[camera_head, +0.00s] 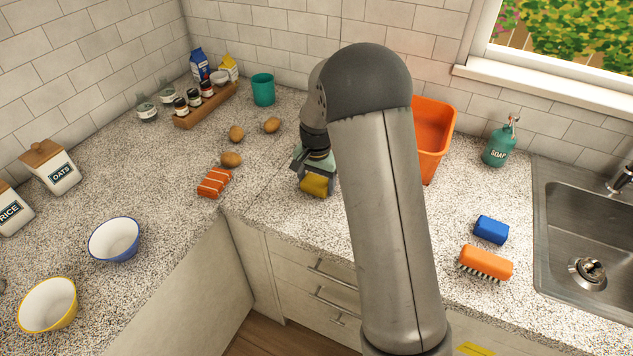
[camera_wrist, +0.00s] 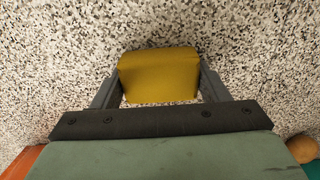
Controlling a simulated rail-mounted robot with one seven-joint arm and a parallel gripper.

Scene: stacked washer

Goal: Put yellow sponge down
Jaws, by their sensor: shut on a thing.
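The yellow sponge (camera_head: 314,186) is held in my gripper (camera_head: 314,178) over the speckled counter, left of my arm. In the wrist view the sponge (camera_wrist: 158,76) sits between the two grey fingers of my gripper (camera_wrist: 158,85), which touch or nearly touch its left and right sides. The counter shows all around the sponge. I cannot tell whether its underside touches the counter. My arm hides part of the counter to the right of the gripper.
An orange bin (camera_head: 436,135) stands right of my arm. A blue sponge (camera_head: 491,229) and an orange brush (camera_head: 487,262) lie near the sink (camera_head: 555,240). An orange-and-white block (camera_head: 214,182) and a few potatoes (camera_head: 231,159) lie to the left. Clear counter (camera_head: 270,215) lies at the front left.

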